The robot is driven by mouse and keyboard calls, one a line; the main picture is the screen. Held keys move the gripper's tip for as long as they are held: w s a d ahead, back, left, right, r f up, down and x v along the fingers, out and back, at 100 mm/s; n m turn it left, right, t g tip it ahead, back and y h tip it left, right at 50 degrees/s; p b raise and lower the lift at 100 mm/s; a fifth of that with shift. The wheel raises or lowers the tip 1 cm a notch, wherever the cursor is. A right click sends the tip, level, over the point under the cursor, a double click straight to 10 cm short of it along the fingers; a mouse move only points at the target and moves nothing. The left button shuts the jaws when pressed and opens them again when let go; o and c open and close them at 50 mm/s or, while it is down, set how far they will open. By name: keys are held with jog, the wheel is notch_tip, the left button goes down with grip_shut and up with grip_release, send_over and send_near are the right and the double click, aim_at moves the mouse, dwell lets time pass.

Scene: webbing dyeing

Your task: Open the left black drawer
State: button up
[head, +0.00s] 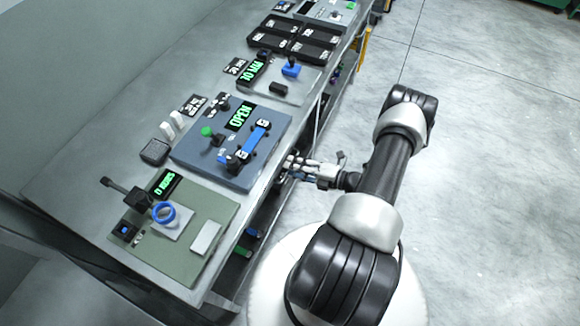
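I cannot clearly make out a left black drawer. The space below the tabletop is dark and mostly hidden by the table edge and my arm. My gripper (291,166) is at the front edge of the table, beside the blue panel. It points left toward the table. Its fingers are small in the picture, and I cannot tell whether they are apart or closed, or whether they touch anything.
The long grey table (100,140) carries a green panel (202,213) with a blue ring, a blue panel (194,150) reading OPEN, a grey panel (300,97), and black bins (297,38) farther back. Open floor (480,150) lies to the right.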

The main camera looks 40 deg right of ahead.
jog(key=shift+x, duration=1)
grip_shut()
